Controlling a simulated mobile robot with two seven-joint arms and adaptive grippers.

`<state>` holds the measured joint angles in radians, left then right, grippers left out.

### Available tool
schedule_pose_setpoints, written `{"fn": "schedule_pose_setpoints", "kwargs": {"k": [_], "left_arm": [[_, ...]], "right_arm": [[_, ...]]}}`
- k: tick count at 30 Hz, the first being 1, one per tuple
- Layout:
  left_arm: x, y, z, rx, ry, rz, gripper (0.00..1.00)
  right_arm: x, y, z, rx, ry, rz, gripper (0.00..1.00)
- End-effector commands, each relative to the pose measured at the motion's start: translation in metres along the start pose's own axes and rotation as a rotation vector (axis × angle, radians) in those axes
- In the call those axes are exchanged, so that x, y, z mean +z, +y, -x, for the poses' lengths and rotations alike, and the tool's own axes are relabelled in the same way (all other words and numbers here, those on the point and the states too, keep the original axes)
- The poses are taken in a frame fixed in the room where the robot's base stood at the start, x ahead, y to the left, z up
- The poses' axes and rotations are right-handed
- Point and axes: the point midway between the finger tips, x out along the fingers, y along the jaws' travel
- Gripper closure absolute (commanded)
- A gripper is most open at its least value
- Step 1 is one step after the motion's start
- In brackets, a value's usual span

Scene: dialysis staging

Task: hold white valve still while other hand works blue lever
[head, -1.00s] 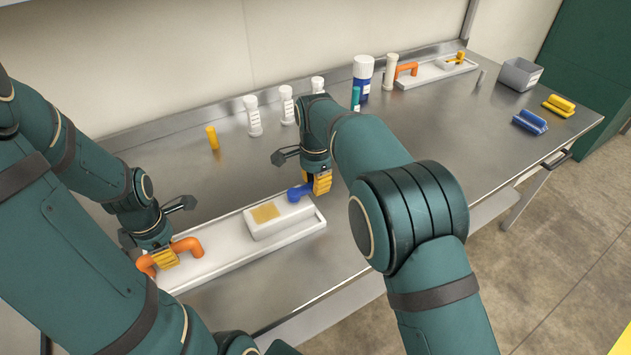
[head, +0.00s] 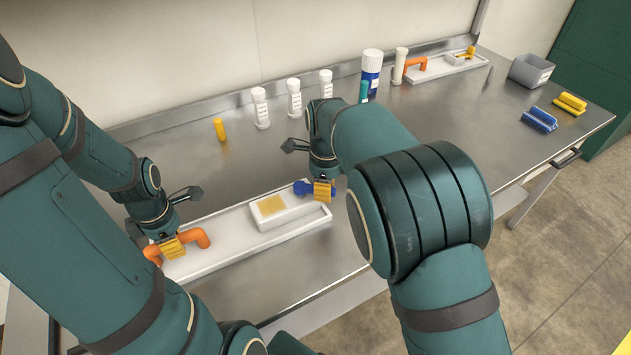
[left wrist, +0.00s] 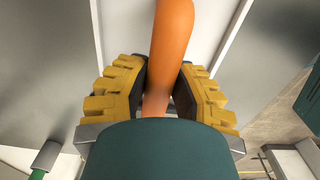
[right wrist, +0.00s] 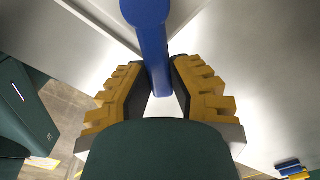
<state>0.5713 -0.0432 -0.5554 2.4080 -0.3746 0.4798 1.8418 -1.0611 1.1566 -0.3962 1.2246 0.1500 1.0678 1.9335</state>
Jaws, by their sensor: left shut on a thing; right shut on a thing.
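The white valve (head: 283,219) is a raised white block with a yellowish patch on a long white base (head: 225,246). An orange handle (head: 200,236) stands at the base's left end. A blue lever (head: 302,187) is at the block's right end. My left gripper (head: 172,248) is shut on the orange handle, which runs between its yellow fingers in the left wrist view (left wrist: 168,60). My right gripper (head: 323,190) is shut on the blue lever, whose bar runs between its fingers in the right wrist view (right wrist: 152,45). The fingers hide part of each.
White bottles (head: 294,98), a yellow vial (head: 219,129) and a blue-and-white bottle (head: 371,75) stand behind. A second white base with orange handle (head: 416,66), a grey bin (head: 530,70) and blue (head: 539,120) and yellow (head: 570,102) pieces are at right.

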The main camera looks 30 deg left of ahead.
Motion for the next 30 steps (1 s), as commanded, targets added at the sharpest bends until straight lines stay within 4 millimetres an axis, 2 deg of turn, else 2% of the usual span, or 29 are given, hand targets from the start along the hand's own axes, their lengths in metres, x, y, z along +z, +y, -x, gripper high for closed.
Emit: {"fn": "schedule_pose_setpoints", "kwargs": {"k": [18, 30], "left_arm": [[0.0, 0.0, 0.0, 0.001, 0.0, 0.001, 1.0], [0.0, 0.0, 0.0, 0.001, 0.0, 0.001, 1.0]], "right_arm": [[0.009, 0.034, -0.003, 0.005, 0.006, -0.574, 1.0], [0.019, 0.045, -0.003, 0.005, 0.006, -0.829, 1.0]]}}
